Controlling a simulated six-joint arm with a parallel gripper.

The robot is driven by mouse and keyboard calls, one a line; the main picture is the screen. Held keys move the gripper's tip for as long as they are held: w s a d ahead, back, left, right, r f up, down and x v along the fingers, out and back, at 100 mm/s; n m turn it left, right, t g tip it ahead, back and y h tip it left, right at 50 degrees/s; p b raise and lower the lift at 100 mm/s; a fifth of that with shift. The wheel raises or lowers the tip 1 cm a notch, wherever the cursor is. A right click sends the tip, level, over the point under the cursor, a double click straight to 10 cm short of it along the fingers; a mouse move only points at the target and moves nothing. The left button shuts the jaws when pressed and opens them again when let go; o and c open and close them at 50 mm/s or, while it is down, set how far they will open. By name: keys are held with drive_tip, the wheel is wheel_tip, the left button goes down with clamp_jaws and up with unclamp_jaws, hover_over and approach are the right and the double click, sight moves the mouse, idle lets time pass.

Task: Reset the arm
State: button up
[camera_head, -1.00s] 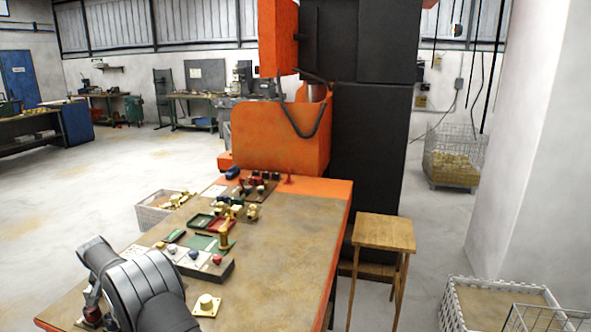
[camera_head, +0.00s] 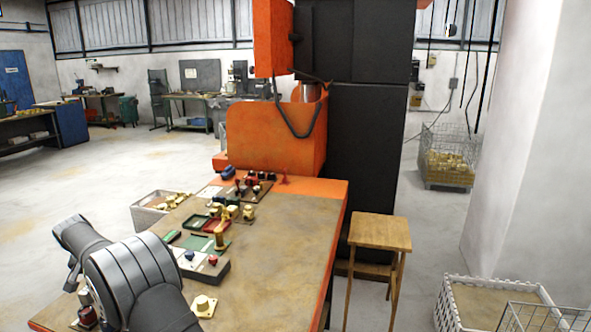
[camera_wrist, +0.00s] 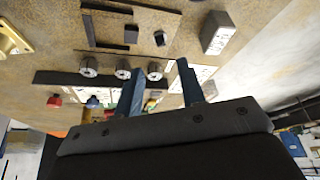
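My gripper (camera_wrist: 160,78) shows in the wrist view as two blue fingers set apart with nothing held between them. Beyond the fingers lie the brown worktable top (camera_wrist: 230,12), a row of round metal knobs or cylinders (camera_wrist: 155,71) and a dark strip. The fingertips look apart from these, but the distance is hard to judge. In the head view my grey arm stands at the lower left over the near left part of the table (camera_head: 275,235); the fingers are hidden there.
A control panel with red and blue knobs (camera_head: 212,261) and a brass fitting (camera_head: 220,234) sit on the table's left side. A brass flanged part (camera_head: 203,306) lies near the front. An orange machine (camera_head: 275,138) stands behind, a wooden stool (camera_head: 380,232) right. The table's right half is clear.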

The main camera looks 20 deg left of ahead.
drive_tip(key=v, duration=0.7)
drive_tip(key=x, duration=1.7)
drive_tip(key=shift+w, duration=0.1)
drive_tip(key=shift+d+r+n, duration=0.1)
drive_tip(key=shift+r+n, duration=0.1)
drive_tip(key=shift+n, duration=0.2)
drive_tip(key=n, duration=0.2)
drive_tip(key=n+g+y, duration=0.1)
drive_tip(key=n, duration=0.1)
drive_tip(key=shift+w+d+n, duration=0.15)
drive_tip(key=shift+d+n, duration=0.05)
drive_tip(key=shift+n, duration=0.2)
drive_tip(key=shift+w+d+n+g+y, duration=0.15)
drive_tip(key=shift+n+g, duration=0.3)
drive_tip(key=shift+n, duration=0.6)
drive_tip(key=shift+w+a+n+g+y, duration=0.1)
drive_tip(key=shift+n+g+y, duration=0.3)
drive_tip(key=shift+n, duration=0.7)
drive_tip(key=shift+w+d+n+g+y, duration=0.1)
drive_tip(key=shift+n+g, duration=0.45)
drive_tip(key=shift+n, duration=0.5)
drive_tip(key=shift+d+r, duration=0.1)
drive_tip(key=shift+r, duration=0.3)
